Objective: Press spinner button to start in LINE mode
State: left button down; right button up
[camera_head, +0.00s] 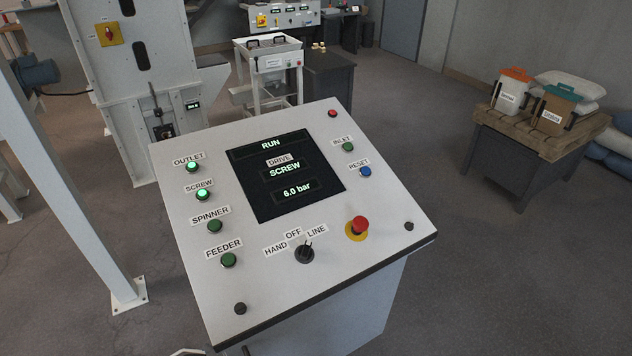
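The spinner button (214,226) is a dark green, unlit push button on the left side of the sloped control panel (385,190), beside its SPINNER label (210,212). Above it, the outlet button (192,167) and screw button (202,194) glow bright green. Below it, the feeder button (228,260) is dark green. The black mode selector (304,254) sits under the HAND, OFF and LINE labels, and its pointer appears to lean toward LINE. The screen (284,178) reads RUN, DRIVE SCREW and 6.0 bar. Neither gripper shows in the view.
A red emergency stop (358,226) on a yellow disc, a blue reset button (365,171) and a green inlet button (347,146) are on the panel's right. A white post (75,170) stands to the left. A table (540,135) with containers stands at right. Floor between is clear.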

aim_at(215, 224)
jog(key=k+l+u, duration=0.2)
jog(key=l, duration=0.2)
jog(key=k+l+u, duration=0.15)
jog(key=l, duration=0.25)
jog(key=k+l+u, duration=0.2)
jog(key=l, duration=0.15)
